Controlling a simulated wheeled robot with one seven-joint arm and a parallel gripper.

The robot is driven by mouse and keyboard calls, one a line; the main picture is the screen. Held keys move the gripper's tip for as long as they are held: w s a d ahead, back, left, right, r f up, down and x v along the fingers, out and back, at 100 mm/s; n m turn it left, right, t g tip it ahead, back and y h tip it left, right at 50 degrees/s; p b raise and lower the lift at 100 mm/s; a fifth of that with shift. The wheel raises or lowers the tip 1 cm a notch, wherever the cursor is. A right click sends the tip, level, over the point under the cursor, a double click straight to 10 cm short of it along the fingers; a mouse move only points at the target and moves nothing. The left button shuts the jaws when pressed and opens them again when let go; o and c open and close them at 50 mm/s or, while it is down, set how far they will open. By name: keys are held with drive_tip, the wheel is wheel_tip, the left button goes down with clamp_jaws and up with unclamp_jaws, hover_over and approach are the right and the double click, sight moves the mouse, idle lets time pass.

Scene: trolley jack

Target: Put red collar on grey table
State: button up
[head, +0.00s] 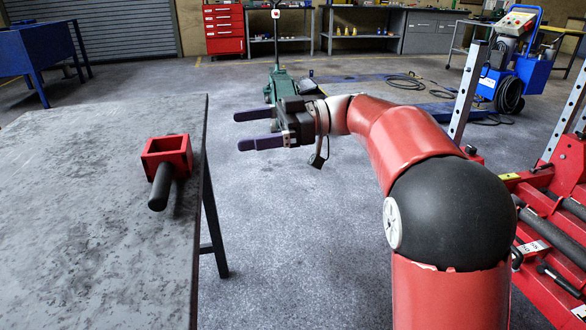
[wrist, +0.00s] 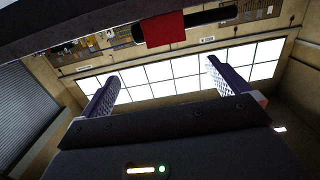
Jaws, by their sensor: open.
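The red collar (head: 168,158) is a square open frame with a black handle. It rests on the grey table (head: 80,190) near its right edge, handle pointing toward me. My gripper (head: 242,131) is open and empty. Its two purple fingers point left toward the table, beyond the table's right edge and apart from the collar. The wrist view looks upside down. There a red block with a black bar, seemingly the collar (wrist: 165,30), shows at the top against a dark band, beyond the open fingers. Nothing is between the fingers.
A red stand with uprights (head: 545,230) is at the right. A green jack (head: 280,83) stands on the floor behind my gripper. A blue machine (head: 510,65) and a red drawer cabinet (head: 223,30) are farther back. Most of the table top is bare.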

drive_tip(key=s+d+f+m+t+h, duration=0.6)
drive_tip(key=s+d+f+m+h, duration=0.2)
drive_tip(key=s+d+m, duration=0.5)
wheel_tip(320, 180, down, 2)
drive_tip(key=shift+s+d, duration=0.15)
drive_tip(key=shift+d, duration=0.15)
drive_tip(key=s+d+f+m+t+h, duration=0.1)
drive_tip(key=s+d+f+m+h, duration=0.1)
drive_tip(key=d+f, duration=0.1)
drive_tip(key=s+d+f+m+t+h, duration=0.2)
drive_tip(key=s+d+m+h, duration=0.1)
drive_tip(key=d, duration=0.2)
drive_tip(key=s+d+f+m+t+h, duration=0.1)
drive_tip(key=s+d+f+m+h, duration=0.2)
drive_tip(key=d, duration=0.2)
drive_tip(key=shift+s+f+t, duration=0.15)
drive_tip(key=shift+f+t, duration=0.2)
drive_tip(key=shift+t, duration=0.05)
drive_tip(key=shift+c, duration=0.3)
drive_tip(key=shift+s+d+f+m+h, duration=0.15)
drive_tip(key=shift+d+f+m+h, duration=0.05)
drive_tip(key=shift+d+m+h, duration=0.15)
drive_tip(key=shift+c, duration=0.7)
drive_tip(key=shift+a, duration=0.1)
